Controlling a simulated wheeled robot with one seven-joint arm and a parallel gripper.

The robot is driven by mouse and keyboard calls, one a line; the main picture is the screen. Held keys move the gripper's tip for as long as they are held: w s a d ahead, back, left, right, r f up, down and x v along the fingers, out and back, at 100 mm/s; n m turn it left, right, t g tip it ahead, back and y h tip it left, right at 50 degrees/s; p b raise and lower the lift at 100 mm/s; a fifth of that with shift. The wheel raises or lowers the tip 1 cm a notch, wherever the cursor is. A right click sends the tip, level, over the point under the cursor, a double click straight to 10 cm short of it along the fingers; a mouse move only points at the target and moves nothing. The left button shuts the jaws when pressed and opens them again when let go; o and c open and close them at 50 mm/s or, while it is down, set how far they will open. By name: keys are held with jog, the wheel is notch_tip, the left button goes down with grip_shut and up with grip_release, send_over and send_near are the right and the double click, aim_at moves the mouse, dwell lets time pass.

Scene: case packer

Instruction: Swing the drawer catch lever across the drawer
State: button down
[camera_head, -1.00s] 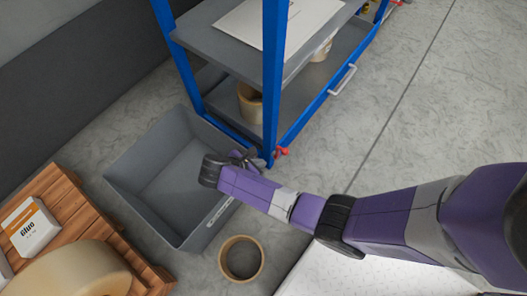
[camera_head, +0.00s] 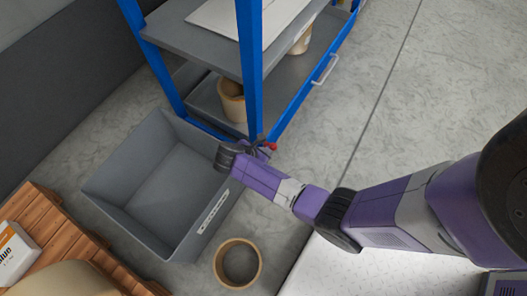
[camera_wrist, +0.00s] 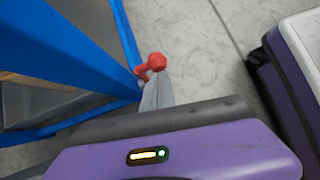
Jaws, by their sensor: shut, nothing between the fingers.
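The red catch lever (camera_head: 270,146) is at the near corner post of the blue shelf frame, beside the drawer. In the wrist view the lever (camera_wrist: 152,64) shows as a small red knob with a short stem by the blue post. The grey drawer (camera_head: 292,98) has a blue front edge and a pale handle (camera_head: 325,69). My gripper (camera_head: 261,149) is at the post, right by the lever. In the wrist view its grey fingers (camera_wrist: 158,86) are shut, with tips just below the knob. Whether they touch it I cannot tell.
A grey bin (camera_head: 130,215) stands open on the floor left of the shelf. A wooden pallet (camera_head: 60,232) is at lower left. The floor right of the shelf is clear.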

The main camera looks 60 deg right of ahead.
aim_at(271, 145)
jog(key=shift+d+r+y+p, duration=0.2)
jog(key=shift+d+y+p, duration=0.4)
jog(key=shift+p, duration=0.75)
jog(key=shift+d+r+y+p, duration=0.25)
jog(key=shift+d+p, duration=0.65)
jog(key=shift+p, duration=0.45)
jog(key=a+p+v, duration=0.1)
jog(key=p+v, duration=0.6)
jog(key=v, duration=0.6)
jog(key=shift+w+f, duration=0.2)
jog(key=shift+f, duration=0.15)
